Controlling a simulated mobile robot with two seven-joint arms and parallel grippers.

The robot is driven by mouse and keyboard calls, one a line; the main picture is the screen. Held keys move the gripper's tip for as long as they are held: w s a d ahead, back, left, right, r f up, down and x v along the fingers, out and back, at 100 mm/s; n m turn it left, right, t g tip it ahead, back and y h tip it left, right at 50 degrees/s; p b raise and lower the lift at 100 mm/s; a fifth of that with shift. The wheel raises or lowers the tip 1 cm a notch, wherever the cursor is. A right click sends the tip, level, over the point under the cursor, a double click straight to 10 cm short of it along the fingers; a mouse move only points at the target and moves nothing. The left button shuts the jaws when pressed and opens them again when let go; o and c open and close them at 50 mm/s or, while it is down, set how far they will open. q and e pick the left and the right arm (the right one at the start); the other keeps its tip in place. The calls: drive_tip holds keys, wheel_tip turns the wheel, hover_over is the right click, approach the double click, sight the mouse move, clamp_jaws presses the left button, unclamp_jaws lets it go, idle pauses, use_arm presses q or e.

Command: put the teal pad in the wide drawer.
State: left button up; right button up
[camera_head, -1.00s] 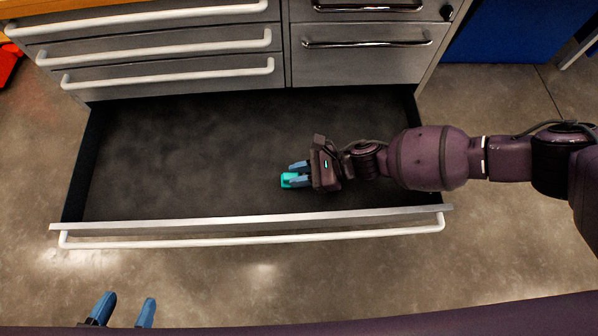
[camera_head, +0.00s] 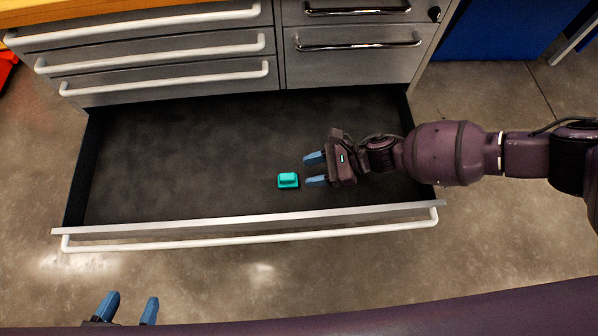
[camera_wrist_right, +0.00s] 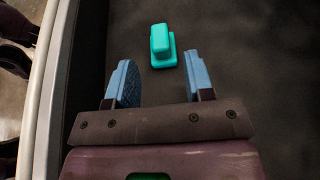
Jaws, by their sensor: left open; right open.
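The teal pad (camera_head: 288,180) lies on the dark floor of the open wide drawer (camera_head: 180,160), a little right of its middle and towards the front. My right gripper (camera_head: 313,169) is open just to the right of the pad, with its blue fingers pointing left and empty. In the right wrist view the pad (camera_wrist_right: 163,46) sits just beyond and between the open fingertips (camera_wrist_right: 157,64), apart from them. My left gripper (camera_head: 129,302) is open and empty at the lower left, in front of the drawer.
The drawer's front edge with its white handle (camera_head: 250,236) runs below the pad. Closed drawers (camera_head: 160,80) of the grey cabinet stand above and behind. A blue block-like object (camera_head: 500,30) is at the back right. Most of the drawer floor is bare.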

drive_tip(key=p+v, duration=0.1)
drive_tip(key=v, duration=0.5)
use_arm(q)
drive_tip(key=shift+s+d+f+g, duration=0.1)
drive_tip(key=shift+d+f+g, duration=0.1)
drive_tip(key=shift+g, duration=0.2)
use_arm(e)
drive_tip(key=shift+d+r, duration=0.25)
drive_tip(key=shift+d, duration=0.3)
use_arm(q)
drive_tip(key=shift+r, duration=0.15)
